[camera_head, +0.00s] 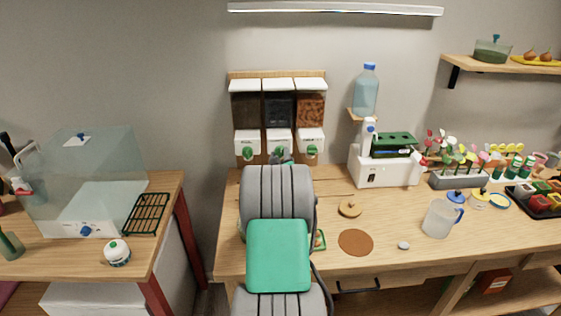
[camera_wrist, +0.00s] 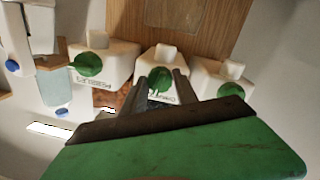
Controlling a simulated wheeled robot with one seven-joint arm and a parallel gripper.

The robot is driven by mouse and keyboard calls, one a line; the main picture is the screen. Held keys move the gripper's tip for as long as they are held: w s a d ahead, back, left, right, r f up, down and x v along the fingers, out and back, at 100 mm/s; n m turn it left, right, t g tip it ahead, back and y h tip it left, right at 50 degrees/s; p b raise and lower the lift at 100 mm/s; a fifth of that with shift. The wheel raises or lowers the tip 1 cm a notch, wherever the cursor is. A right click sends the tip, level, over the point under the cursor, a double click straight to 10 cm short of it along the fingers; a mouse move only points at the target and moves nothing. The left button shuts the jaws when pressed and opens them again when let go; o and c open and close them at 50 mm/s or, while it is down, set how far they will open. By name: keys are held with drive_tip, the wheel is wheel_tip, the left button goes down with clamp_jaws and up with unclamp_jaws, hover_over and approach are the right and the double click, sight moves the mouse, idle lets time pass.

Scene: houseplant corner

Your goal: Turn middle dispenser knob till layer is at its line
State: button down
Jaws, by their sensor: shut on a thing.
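The wall dispenser (camera_head: 277,75) has three clear hoppers with white bases and green knobs. The left hopper holds dark brown grains, the middle one (camera_head: 279,108) black, the right one reddish brown. My gripper (camera_head: 283,159) is at the middle base. In the wrist view my gripper's fingers (camera_wrist: 167,82) stand on both sides of the middle green knob (camera_wrist: 160,78) and are shut on it. The left knob (camera_head: 248,152) and right knob (camera_head: 312,152) are free. My arm hides the area below the middle outlet. I cannot see a layer or its line there.
On the wooden bench (camera_head: 390,235) are a brown disc (camera_head: 355,242), a wooden lid (camera_head: 350,209), a grey pebble (camera_head: 404,245) and a clear jug (camera_head: 439,218). A white machine (camera_head: 384,168) stands right of the dispenser. A green-edged item (camera_head: 319,240) shows partly beside my arm.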

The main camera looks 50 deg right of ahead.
drive_tip(key=m+b, duration=0.1)
drive_tip(key=b, duration=0.1)
drive_tip(key=m+b, duration=0.2)
drive_tip(key=b, duration=0.1)
drive_tip(key=shift+f, duration=0.4)
drive_tip(key=m+b, duration=0.4)
drive_tip(key=b, duration=0.2)
drive_tip(key=shift+r+m+y+b, duration=0.1)
drive_tip(key=shift+m+y+b, duration=0.2)
drive_tip(key=shift+m+y, duration=0.1)
drive_tip(key=m+b, duration=0.3)
drive_tip(key=shift+r+t+y+b, duration=0.1)
drive_tip(key=shift+t+y+b, duration=0.2)
drive_tip(key=shift+b, duration=0.05)
drive_tip(key=m+b, duration=0.3)
drive_tip(key=m, duration=0.1)
drive_tip(key=shift+r, duration=0.25)
drive_tip(key=c, duration=0.9)
unclamp_jaws()
drive_tip(key=shift+c, duration=0.2)
drive_tip(key=shift+r, duration=0.1)
